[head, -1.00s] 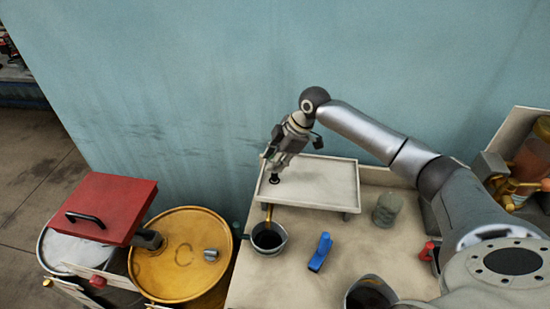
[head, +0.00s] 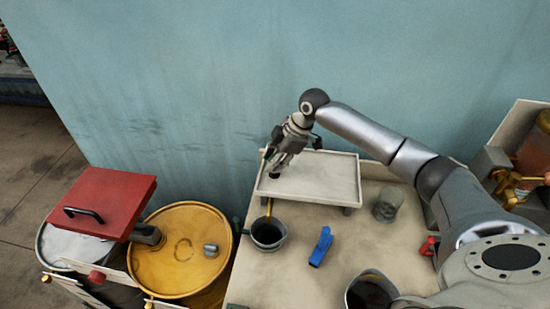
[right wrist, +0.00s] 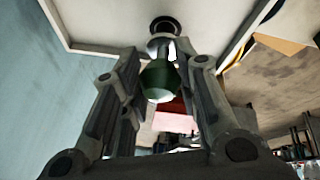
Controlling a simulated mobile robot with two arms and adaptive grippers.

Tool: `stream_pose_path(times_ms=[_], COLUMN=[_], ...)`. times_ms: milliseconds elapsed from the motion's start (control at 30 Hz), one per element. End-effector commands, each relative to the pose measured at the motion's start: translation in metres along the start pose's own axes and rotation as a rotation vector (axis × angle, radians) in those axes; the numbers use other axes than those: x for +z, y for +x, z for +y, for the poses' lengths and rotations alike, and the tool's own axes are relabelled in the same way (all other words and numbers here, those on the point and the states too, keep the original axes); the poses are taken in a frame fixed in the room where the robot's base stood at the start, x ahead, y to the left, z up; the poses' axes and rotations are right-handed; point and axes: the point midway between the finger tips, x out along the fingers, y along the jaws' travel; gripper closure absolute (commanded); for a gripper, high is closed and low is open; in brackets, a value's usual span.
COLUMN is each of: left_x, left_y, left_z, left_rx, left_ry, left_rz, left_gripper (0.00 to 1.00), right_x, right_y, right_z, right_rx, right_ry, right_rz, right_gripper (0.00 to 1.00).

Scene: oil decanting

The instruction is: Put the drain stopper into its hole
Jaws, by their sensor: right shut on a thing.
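My right gripper (head: 273,165) is over the left end of the pale raised tray (head: 325,178). In the right wrist view its fingers (right wrist: 160,85) are shut on the drain stopper (right wrist: 160,80), which has a dark green rounded knob. A pale grey part of the stopper shows beyond the knob, toward a black-rimmed drain hole (right wrist: 165,22) in the tray. The stopper appears in line with the hole; I cannot tell whether its lower end is inside or just above. In the head view a dark spot at the hole (head: 274,176) shows below the fingertips. My left gripper is not in view.
A dark-filled pot (head: 268,232) stands below the tray's spout. A blue object (head: 321,246), a glass jar (head: 387,206) and another dark-filled container (head: 370,292) stand on the bench. A yellow drum (head: 180,255) and red lid (head: 103,203) are at left.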

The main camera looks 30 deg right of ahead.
Motion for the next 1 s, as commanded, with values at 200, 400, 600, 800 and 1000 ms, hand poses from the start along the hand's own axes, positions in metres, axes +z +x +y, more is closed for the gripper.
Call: stream_pose_path(times_ms=[200,400,600,800,1000], left_x=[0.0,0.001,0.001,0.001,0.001], left_y=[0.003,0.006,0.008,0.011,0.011], left_z=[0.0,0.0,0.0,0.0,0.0], left_rx=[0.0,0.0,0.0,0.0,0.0], left_ry=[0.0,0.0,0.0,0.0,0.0], left_rz=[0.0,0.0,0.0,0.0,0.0], left_gripper=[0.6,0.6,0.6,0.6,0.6], right_x=[0.002,0.004,0.006,0.008,0.008], right_y=[0.006,0.01,0.015,0.019,0.021], right_z=[-0.001,-0.002,-0.002,-0.003,-0.004], right_rx=[0.001,0.001,0.001,0.001,0.002], right_ry=[0.0,0.0,0.0,0.0,0.0], right_rz=[0.001,0.001,0.001,0.001,0.001], right_gripper=[0.98,0.98,0.98,0.98,0.62])
